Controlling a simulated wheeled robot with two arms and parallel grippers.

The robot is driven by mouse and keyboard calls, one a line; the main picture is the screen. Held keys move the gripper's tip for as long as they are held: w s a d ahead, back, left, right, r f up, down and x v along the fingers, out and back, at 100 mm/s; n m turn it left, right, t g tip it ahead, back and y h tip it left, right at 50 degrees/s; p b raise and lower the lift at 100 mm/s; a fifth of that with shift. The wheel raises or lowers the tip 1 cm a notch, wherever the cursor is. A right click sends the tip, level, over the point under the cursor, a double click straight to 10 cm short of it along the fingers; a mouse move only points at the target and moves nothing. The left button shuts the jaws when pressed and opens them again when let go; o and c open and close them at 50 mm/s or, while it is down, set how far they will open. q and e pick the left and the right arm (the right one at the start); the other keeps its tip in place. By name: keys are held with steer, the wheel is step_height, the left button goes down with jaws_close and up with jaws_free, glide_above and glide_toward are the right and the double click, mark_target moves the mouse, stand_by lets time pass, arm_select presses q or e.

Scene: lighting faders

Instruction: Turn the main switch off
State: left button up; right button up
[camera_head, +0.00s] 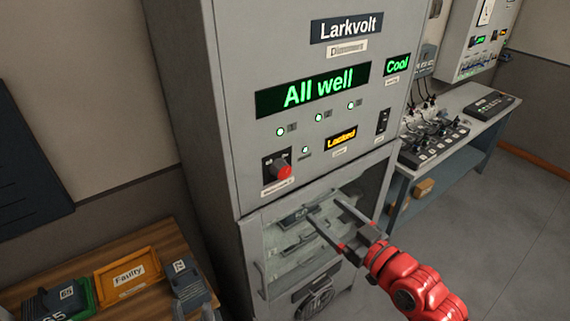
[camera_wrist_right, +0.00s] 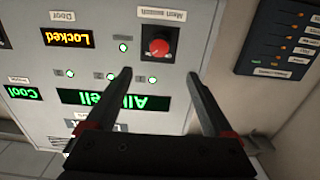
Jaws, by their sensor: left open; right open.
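The main switch (camera_head: 284,171) is a red knob on a black plate, low on the left of the grey Larkvolt cabinet's front. In the right wrist view, the main switch (camera_wrist_right: 159,48) appears upside down above the fingertips, with a "Main switch" label beside it. My right gripper (camera_head: 322,209) is open and empty, in front of the cabinet, below and right of the knob in the head view. It also shows in the right wrist view (camera_wrist_right: 159,75), apart from the knob.
The cabinet's display (camera_head: 313,89) reads "All well"; a smaller amber one (camera_head: 341,137) reads "Locked". A glazed door (camera_head: 305,245) lies below the switch panel. A wooden table (camera_head: 158,240) with trays stands at left, and a bench (camera_head: 478,92) with fader equipment at right.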

steer(key=b, duration=0.8)
glide_toward(285, 174)
steer(key=b+x, duration=0.1)
steer(key=x, duration=0.8)
steer(key=shift+w+a, duration=0.2)
steer(key=shift+w, duration=0.15)
steer(key=shift+c, duration=0.2)
